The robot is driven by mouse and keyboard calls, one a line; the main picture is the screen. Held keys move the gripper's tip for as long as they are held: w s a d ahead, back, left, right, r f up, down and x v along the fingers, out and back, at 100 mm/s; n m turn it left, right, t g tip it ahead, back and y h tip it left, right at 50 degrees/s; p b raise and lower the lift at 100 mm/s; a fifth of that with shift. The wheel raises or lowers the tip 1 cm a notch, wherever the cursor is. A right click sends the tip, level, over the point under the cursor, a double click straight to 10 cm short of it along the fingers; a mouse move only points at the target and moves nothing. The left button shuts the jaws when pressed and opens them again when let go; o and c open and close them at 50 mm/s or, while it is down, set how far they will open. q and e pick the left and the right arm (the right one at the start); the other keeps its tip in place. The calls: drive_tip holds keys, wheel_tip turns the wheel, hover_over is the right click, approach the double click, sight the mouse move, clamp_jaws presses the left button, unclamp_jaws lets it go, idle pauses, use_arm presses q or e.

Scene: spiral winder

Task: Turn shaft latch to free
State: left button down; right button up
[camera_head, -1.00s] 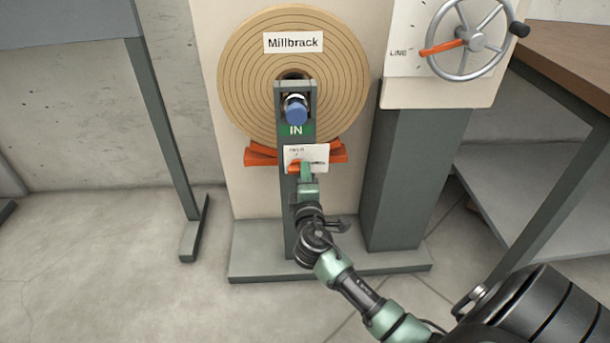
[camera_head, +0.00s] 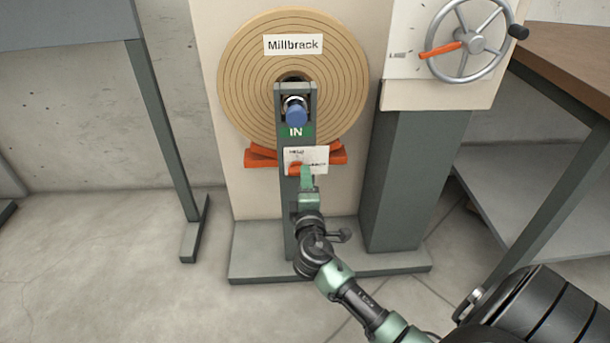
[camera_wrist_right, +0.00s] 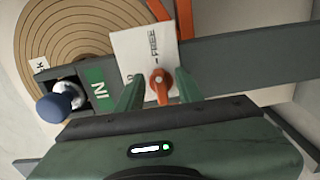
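The shaft latch is a small orange lever (camera_head: 295,169) on a white label plate (camera_head: 318,155), on the grey post below the green IN mark. In the right wrist view the latch (camera_wrist_right: 160,84) lies between my right gripper's two green fingers (camera_wrist_right: 159,93). The fingers are apart, with a visible gap on each side of the latch. The word FREE shows on the plate (camera_wrist_right: 143,48), off the latch's far side. In the head view my right gripper (camera_head: 307,178) is in front of the post and partly hides the latch. My left gripper is not in view.
A blue knob (camera_head: 296,116) is at the shaft end, before the tan Millbrack roll (camera_head: 245,75). Orange pieces (camera_head: 262,157) lie under the roll. A handwheel (camera_head: 455,65) with an orange pointer is at upper right. A wooden-topped table (camera_head: 575,55) stands at the right.

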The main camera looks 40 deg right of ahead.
drive_tip(key=v, duration=0.5)
drive_tip(key=shift+s+a+p, duration=0.15)
drive_tip(key=shift+s+p, duration=0.2)
drive_tip(key=shift+s, duration=0.05)
